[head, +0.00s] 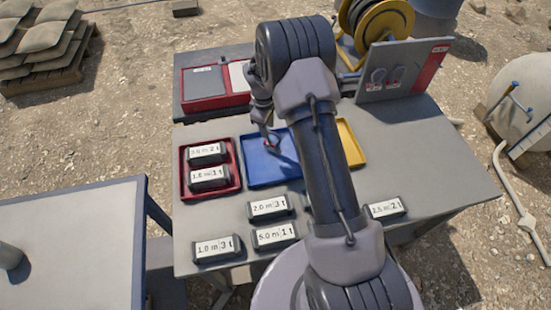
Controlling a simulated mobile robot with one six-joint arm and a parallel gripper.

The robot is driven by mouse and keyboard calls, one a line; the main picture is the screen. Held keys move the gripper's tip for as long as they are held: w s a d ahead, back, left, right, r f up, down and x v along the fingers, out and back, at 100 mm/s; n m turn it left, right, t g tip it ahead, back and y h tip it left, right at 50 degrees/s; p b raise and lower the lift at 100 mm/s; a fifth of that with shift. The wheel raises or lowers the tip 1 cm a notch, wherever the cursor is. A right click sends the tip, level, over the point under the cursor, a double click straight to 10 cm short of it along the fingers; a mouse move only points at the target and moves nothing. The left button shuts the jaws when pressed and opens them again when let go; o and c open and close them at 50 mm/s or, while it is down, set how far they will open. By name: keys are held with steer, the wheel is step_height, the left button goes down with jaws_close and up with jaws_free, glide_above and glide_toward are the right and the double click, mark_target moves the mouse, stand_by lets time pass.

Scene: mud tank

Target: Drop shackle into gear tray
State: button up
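My gripper (269,132) points down over the blue tray (262,175), left of my arm. A small red and grey thing (271,144) shows at its fingertips, over the blue floor of the tray. It may be the shackle, but it is too small to be sure. I cannot tell whether the fingers hold it or whether it touches the tray. Part of the blue tray is hidden behind my arm. No label shows which tray is the gear tray.
A red tray (184,185) holds two labelled blocks. A yellow tray (352,145) is partly behind my arm. Several labelled blocks stand along the front. An upright board (425,75) with shackle-like shapes, a red case (207,88) and a yellow reel (398,18) are at the back.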

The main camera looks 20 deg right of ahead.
step_height(320, 180, up, 17)
steer(key=s+a+p, duration=0.1)
steer(key=p, duration=0.2)
steer(key=shift+s+a+r, duration=0.15)
steer(key=shift+s+a, duration=0.05)
steer(key=shift+a, duration=0.1)
steer(key=s+a+r+m+t+b, duration=0.1)
steer(key=s+a+r+m+b, duration=0.15)
steer(key=s, duration=0.35)
steer(key=s+a+r+m+t+y+b, duration=0.1)
steer(key=s+a+r+m+b, duration=0.15)
steer(key=s+b, duration=0.2)
steer(key=s+a+r+m+t+b, duration=0.1)
steer(key=s+a+r+m+b, duration=0.15)
steer(key=s, duration=0.35)
steer(key=s+a+f+m+t+y+b, duration=0.1)
steer(key=s+a+f+m+b, duration=0.1)
steer(key=s, duration=0.5)
steer(key=s+a+f+m+y+b, duration=0.1)
steer(key=s+a+f+m+b, duration=0.2)
steer(key=s, duration=0.4)
steer(key=shift+s+f+t, duration=0.2)
steer(key=shift+s+t, duration=0.1)
steer(key=shift+t, duration=0.1)
steer(key=shift+d, duration=0.1)
